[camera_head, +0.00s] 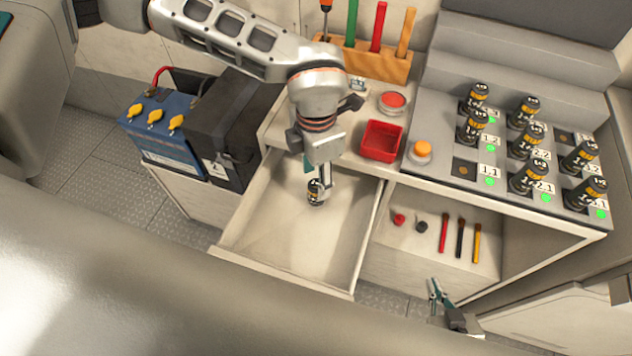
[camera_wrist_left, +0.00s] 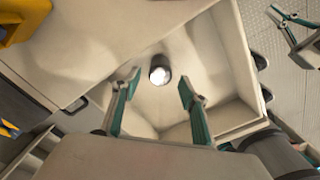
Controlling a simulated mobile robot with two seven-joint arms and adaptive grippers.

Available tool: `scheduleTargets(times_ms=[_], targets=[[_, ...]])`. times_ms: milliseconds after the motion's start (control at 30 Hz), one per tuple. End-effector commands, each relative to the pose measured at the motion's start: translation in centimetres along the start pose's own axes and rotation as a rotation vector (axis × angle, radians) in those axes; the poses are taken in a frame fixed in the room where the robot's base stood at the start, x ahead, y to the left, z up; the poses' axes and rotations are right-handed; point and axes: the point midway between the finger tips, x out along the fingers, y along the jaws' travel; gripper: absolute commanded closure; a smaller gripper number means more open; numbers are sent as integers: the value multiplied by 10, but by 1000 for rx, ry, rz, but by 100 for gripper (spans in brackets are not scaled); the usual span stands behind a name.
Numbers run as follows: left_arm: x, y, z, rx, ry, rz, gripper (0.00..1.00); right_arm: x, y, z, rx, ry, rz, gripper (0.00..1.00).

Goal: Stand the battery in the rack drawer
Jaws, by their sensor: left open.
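The battery (camera_head: 315,192), small and dark with a gold band, stands in the open drawer (camera_head: 265,243). In the left wrist view the battery (camera_wrist_left: 160,70) is seen nearly end-on, with a bright top, and looks upright. My left gripper (camera_head: 319,184) points down into the drawer at the battery. In the wrist view its fingers (camera_wrist_left: 160,84) are spread, with the battery between and just beyond their tips; no contact is visible. My right gripper (camera_head: 435,288) is low in front of the cabinet, away from the drawer; its fingers look apart and empty in the wrist view (camera_wrist_left: 284,30).
Several similar batteries stand in the numbered rack (camera_head: 505,190) at right. A red bin (camera_head: 381,141), an orange button (camera_head: 422,150) and a tool block (camera_head: 370,64) occupy the counter. A blue battery box (camera_head: 160,140) stands left. The drawer floor is otherwise clear.

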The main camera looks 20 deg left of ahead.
Motion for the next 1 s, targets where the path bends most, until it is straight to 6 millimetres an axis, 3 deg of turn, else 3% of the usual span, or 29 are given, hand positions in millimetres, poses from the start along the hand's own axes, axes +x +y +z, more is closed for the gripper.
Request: scheduleTargets(times_ms=[200,400,1000], targets=[[-47,1,1,1,-4,2,56,-1,0,-1,0,0,0,100],[-73,0,0,2,-2,0,56,-1,0,-1,0,0,0,100],[-82,0,0,2,0,-1,56,-1,0,-2,0,0,0,100]])
